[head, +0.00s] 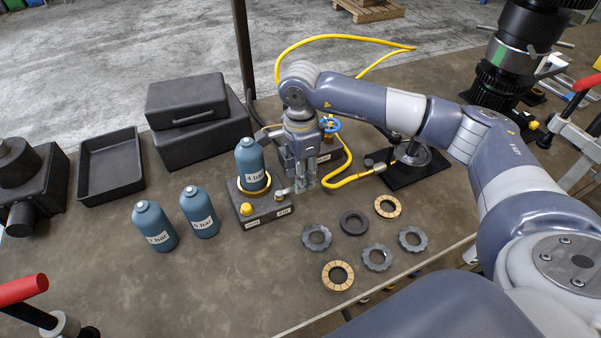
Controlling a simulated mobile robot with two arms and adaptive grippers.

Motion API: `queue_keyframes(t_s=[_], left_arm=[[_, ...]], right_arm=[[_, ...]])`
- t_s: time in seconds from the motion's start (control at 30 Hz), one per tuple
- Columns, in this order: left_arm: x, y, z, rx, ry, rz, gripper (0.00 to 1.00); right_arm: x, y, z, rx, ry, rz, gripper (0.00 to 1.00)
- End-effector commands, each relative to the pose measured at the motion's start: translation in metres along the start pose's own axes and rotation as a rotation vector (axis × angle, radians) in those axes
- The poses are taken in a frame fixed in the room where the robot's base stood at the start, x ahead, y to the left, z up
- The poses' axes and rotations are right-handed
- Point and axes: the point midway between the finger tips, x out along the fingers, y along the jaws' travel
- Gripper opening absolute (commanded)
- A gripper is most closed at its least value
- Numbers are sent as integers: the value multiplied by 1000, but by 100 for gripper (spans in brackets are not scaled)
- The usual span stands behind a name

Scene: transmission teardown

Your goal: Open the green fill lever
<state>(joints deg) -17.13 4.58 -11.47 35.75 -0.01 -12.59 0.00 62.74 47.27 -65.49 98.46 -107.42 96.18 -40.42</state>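The charging block (265,207) carries a blue bottle marked 4 bar (250,166) in a yellow ring. Its front has two small labels, one seeming to read FILL. A yellow knob (246,209) sits on its left top. A small pale metal lever (284,192) is on its right top; I cannot make out green on it. My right gripper (304,188) points down at the block's right end, close beside the lever. Its fingers are small here, and I cannot tell whether they touch or hold the lever. My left gripper is not in view.
Two blue bottles (153,226) (200,212) stand left of the block. Several rings and discs (354,223) lie to its right. A second block with a blue handwheel (330,124) and a yellow hose (350,180) are behind. A black tray (111,166) and cases (187,101) are back left.

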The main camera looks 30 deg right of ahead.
Motion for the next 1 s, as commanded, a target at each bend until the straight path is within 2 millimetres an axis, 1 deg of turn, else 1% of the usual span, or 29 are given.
queue_keyframes(t_s=[0.03,0.2,0.47,0.5,0.53,0.63,0.87,1.0], left_arm=[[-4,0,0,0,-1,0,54],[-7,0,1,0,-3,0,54],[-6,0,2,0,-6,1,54],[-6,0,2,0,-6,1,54],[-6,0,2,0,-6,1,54],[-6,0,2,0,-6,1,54],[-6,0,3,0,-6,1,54],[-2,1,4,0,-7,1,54]], right_arm=[[5,1,0,1,1,3,34],[17,0,0,1,0,1,34],[19,0,0,0,0,-1,34],[19,0,0,0,0,-1,30],[19,0,0,0,0,-1,23],[19,0,0,0,0,-1,0],[19,0,1,1,0,-1,0],[20,-2,6,7,-1,-2,0]])
